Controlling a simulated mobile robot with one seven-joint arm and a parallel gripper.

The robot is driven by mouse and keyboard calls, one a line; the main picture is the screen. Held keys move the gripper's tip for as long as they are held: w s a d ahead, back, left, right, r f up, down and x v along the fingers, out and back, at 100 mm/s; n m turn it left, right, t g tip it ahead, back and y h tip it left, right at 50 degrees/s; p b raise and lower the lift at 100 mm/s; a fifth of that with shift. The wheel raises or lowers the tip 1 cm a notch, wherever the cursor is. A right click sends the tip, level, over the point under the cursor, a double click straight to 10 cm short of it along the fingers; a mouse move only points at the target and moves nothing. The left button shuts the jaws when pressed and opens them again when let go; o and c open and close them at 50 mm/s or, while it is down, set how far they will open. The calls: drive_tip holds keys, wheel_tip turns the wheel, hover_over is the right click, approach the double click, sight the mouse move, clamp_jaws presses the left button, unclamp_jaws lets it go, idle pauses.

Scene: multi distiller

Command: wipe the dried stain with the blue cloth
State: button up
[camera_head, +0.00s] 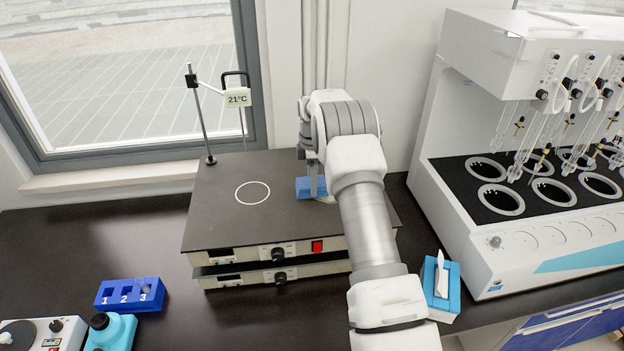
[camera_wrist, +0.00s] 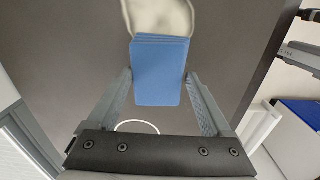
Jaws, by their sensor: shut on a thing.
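The blue cloth (camera_head: 305,188) is a folded blue pad at the right part of the dark hotplate top (camera_head: 222,218). It also shows in the wrist view (camera_wrist: 160,72), held between the two grey fingers. My gripper (camera_wrist: 160,85) is shut on the cloth; in the head view my arm hides most of the gripper. A pale, cream-coloured stain (camera_wrist: 160,14) shows on the dark surface just beyond the cloth, and the cloth's far edge overlaps it in the wrist view. Whether the cloth touches the surface I cannot tell. In the head view only a small pale edge of the stain shows beside the gripper.
A thin metal stand with a 21°C display (camera_head: 238,97) rises at the hotplate's back left. A white distiller (camera_head: 470,230) with glassware stands at the right. A blue-and-white tissue box (camera_head: 440,300) lies right of my arm. A blue numbered rack (camera_head: 130,295) is front left.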

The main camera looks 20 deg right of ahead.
drive_tip(key=shift+f+b, duration=0.7)
drive_tip(key=shift+f, duration=0.35)
